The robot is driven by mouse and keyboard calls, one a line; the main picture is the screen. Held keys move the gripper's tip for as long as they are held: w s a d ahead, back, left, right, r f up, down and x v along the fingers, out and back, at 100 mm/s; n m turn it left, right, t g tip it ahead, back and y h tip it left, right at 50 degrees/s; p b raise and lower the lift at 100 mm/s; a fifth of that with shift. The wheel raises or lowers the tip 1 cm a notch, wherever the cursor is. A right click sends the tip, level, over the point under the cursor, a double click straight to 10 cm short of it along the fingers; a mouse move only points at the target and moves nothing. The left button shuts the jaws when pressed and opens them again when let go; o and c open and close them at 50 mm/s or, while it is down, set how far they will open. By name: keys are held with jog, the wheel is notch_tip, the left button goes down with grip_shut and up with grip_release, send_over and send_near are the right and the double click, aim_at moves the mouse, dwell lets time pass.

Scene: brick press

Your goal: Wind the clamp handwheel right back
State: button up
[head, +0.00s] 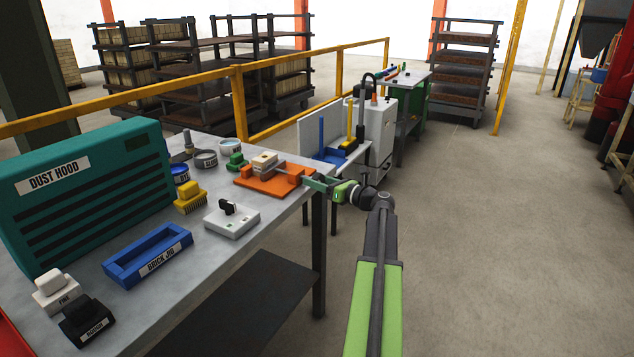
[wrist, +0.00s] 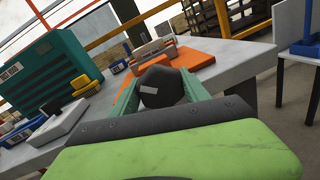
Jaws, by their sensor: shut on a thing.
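The orange clamp (head: 262,183) stands near the right edge of the grey bench and has a pale brick (head: 264,162) on it. My gripper (head: 314,183) is at the clamp's right end, reaching in from the right. In the wrist view, its green fingers (wrist: 160,92) lie on both sides of a dark faceted knob (wrist: 161,86), which I take for the clamp handwheel, and are shut on it. The orange clamp (wrist: 195,57) is just beyond the knob. In the head view the handwheel is hidden by the gripper. Whether the brick is pinched tight cannot be told.
The bench (head: 285,215) also holds a white switch box (head: 232,220), a yellow brush (head: 190,203), a blue brick jig (head: 148,256), a teal dust hood (head: 90,190) and several tins. A white side table with blue and yellow items (head: 338,152) stands behind my gripper. The floor to the right is clear.

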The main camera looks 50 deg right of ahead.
jog(key=shift+n, duration=0.4)
jog(key=n+b, duration=0.1)
jog(key=n, duration=0.1)
jog(key=shift+f+n, duration=0.1)
jog(key=shift+n, duration=0.3)
jog(key=n, duration=0.4)
jog(key=shift+t+y+b, duration=0.35)
jog(key=shift+t+y, duration=0.05)
jog(key=shift+n, duration=0.4)
jog(key=o, duration=1.4)
jog(key=shift+c, duration=0.2)
